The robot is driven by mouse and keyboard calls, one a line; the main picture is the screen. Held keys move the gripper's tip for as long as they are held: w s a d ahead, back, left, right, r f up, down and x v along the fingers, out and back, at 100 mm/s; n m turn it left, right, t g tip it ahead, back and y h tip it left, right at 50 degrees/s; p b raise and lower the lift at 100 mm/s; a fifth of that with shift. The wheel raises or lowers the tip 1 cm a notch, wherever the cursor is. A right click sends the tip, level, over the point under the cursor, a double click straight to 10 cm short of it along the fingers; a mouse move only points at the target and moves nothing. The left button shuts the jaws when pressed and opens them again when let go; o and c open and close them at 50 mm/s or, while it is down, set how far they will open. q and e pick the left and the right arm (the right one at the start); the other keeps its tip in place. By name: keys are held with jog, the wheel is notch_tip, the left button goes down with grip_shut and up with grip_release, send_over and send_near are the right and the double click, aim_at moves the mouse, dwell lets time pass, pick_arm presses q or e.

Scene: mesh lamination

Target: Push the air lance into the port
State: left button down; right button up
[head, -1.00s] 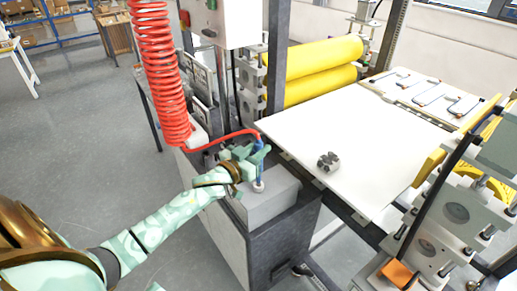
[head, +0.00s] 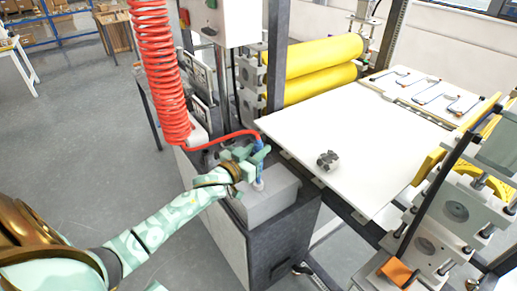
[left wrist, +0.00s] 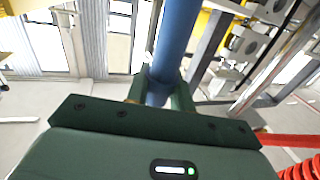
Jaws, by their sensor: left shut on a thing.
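The blue air lance (head: 259,147) stands roughly upright over the grey block at the front of the machine. A red hose runs from its top. My left gripper (head: 250,160) is shut on the lance; the left wrist view also shows the blue lance (left wrist: 178,40) between the gripper's fingers (left wrist: 163,92). A pale round fitting, apparently the port (head: 258,186), sits on the block right under the lance. The lance tip is at or just above it; I cannot tell whether it is inside. My right gripper is not in view.
The red coiled hose (head: 160,75) hangs left of the machine. The grey block (head: 268,204) lies beside a white table (head: 350,140) carrying a small dark grey part (head: 328,160). Yellow rollers (head: 320,70) stand behind. Open floor is at the left.

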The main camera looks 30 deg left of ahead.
pick_arm(q)
jog(key=shift+f+b, duration=1.7)
jog(key=shift+f, duration=1.05)
jog(key=c, duration=1.1)
grip_release()
jog(key=s, duration=0.5)
jog(key=s+a, duration=0.1)
jog(key=s, duration=0.4)
jog(key=s+a+p, duration=0.1)
jog(key=s, duration=0.5)
jog(key=shift+s, duration=0.1)
